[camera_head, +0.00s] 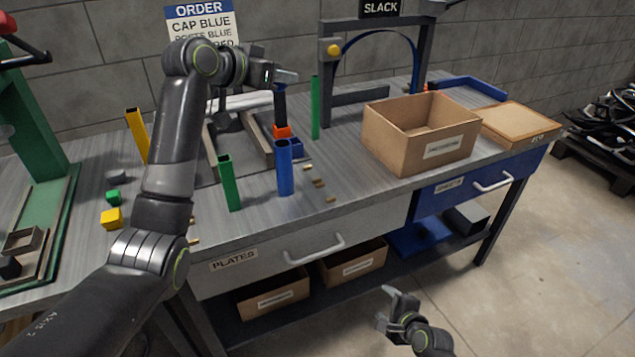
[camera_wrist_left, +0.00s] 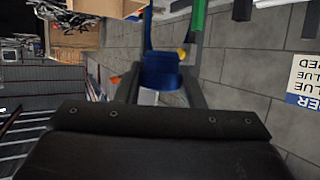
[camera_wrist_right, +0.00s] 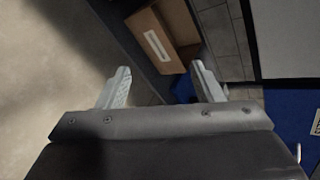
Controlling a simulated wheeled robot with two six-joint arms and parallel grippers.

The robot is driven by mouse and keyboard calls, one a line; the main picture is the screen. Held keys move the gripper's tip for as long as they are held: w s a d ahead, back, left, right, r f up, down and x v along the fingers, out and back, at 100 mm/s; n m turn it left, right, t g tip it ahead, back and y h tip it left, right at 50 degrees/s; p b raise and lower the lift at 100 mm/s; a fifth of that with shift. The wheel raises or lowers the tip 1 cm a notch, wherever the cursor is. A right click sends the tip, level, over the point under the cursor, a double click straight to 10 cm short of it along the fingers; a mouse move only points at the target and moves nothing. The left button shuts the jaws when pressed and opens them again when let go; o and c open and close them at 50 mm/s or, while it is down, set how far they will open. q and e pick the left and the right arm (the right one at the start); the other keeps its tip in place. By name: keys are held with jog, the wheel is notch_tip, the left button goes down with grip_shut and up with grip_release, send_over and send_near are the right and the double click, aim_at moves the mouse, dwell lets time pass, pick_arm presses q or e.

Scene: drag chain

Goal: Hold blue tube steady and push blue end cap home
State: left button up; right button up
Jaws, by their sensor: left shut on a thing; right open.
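Another small blue piece (camera_head: 297,146) shows behind the tube, partly hidden. My right gripper (camera_head: 392,307) is low in front of the bench, open and empty; its parted fingers show in the right wrist view (camera_wrist_right: 160,88).
A green tube (camera_head: 229,185) stands left of the blue one; yellow (camera_head: 137,134) and taller green (camera_head: 315,108) tubes stand further back. An open cardboard box (camera_head: 385,143) stands right. Small brass pieces lie beside the blue tube.

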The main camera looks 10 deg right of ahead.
jog(key=w+a+r+m+t+y, duration=0.1)
jog(key=w+r+m, duration=0.1)
jog(key=r, duration=0.3)
jog(key=w+a+r+m+t, duration=0.1)
jog(key=w+a+r, duration=0.15)
jog(key=r, duration=0.25)
jog(key=m+t+y, duration=0.2)
jog(key=m+y, duration=0.4)
jog(key=m, duration=0.1)
send_near(288, 161)
jog(key=x, duration=1.1)
jog(key=shift+w+a, duration=0.2)
jog(key=shift+w, duration=0.15)
jog(key=shift+c, duration=0.3)
jog(key=c, duration=1.1)
pick_arm(q)
jog(key=shift+w+d+f, duration=0.1)
jog(key=shift+f, duration=0.45)
pick_arm(e)
jog(key=shift+o, duration=0.2)
pick_arm(q)
notch_tip(288, 161, down, 9)
jog(key=n+t+y, duration=0.3)
jog(key=n+y, duration=0.2)
jog(key=shift+r+n, duration=0.15)
jog(key=shift+n, duration=0.15)
